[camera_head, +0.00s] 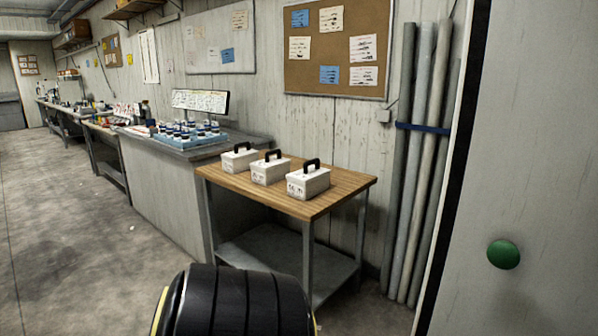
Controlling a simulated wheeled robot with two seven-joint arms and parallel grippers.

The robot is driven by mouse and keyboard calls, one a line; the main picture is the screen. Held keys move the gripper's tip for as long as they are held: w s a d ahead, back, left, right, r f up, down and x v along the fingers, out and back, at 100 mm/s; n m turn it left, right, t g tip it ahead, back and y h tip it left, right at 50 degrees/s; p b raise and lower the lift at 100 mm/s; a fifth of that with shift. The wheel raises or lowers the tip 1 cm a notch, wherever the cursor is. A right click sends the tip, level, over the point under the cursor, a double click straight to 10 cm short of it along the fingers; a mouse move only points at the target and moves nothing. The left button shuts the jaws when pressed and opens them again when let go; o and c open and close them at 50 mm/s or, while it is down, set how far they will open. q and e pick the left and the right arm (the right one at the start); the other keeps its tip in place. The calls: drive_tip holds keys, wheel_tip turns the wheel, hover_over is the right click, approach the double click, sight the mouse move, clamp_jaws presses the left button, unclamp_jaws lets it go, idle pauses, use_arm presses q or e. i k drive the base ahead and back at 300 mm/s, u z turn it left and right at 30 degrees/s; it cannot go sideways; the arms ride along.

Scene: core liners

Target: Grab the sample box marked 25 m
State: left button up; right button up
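Three white sample boxes with black handles stand in a row on a small wood-topped table (340,187). The left box (239,161) is farthest back, the middle box (270,172) is beside it, and the right box (308,184) is nearest. Dark markings show on their fronts, but they are too small to read, so I cannot tell which is marked 25 m. Neither of my grippers is in view.
A grey counter (165,190) with a blue tray of bottles (188,134) adjoins the table on the left. Tall grey tubes (413,160) lean on the wall to the right. A pale panel with a green knob (503,254) is close at right. Open floor (75,240) lies at left.

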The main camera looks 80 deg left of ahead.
sight(270, 171)
drive_tip(key=u, duration=3)
drive_tip(key=i, duration=0.55)
drive_tip(key=u, duration=0.45)
drive_tip(key=i, duration=2.15)
drive_tip(key=z, duration=0.25)
